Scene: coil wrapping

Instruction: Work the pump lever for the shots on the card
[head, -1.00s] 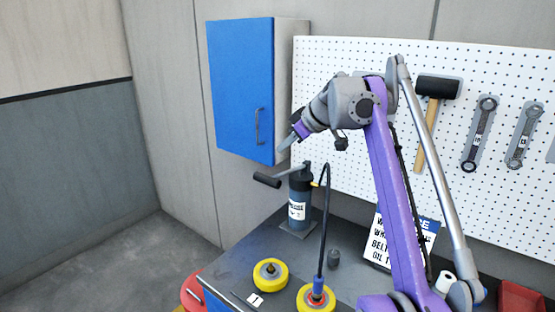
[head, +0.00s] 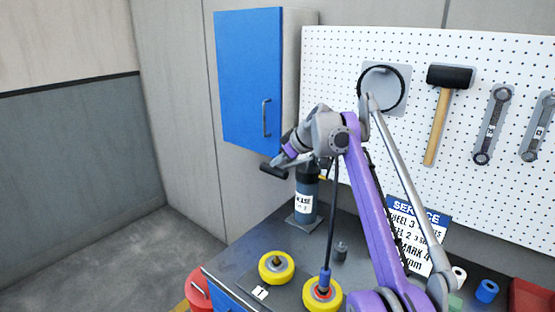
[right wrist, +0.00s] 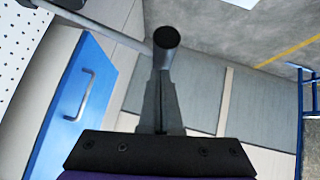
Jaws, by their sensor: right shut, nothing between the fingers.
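The dark grease pump (head: 306,205) stands upright on the bench. Its lever's black grip (head: 273,170) sticks out to the left. My right gripper (head: 279,161) is shut and empty, just above the grip. In the right wrist view the lever grip (right wrist: 167,38) is right at the closed fingertips (right wrist: 164,75); I cannot tell if they touch. The hose runs from the pump to a coupler (head: 324,280) on the right yellow wheel (head: 322,296). The service card (head: 428,222) is partly hidden by my arm. My left gripper is not in view.
Another yellow wheel (head: 277,267) lies on the bench beside a small numbered tag (head: 261,292). A blue cabinet (head: 248,80) hangs close above the lever. A pegboard with a hammer (head: 437,118) and wrenches is behind. A red bin (head: 528,297) is at right.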

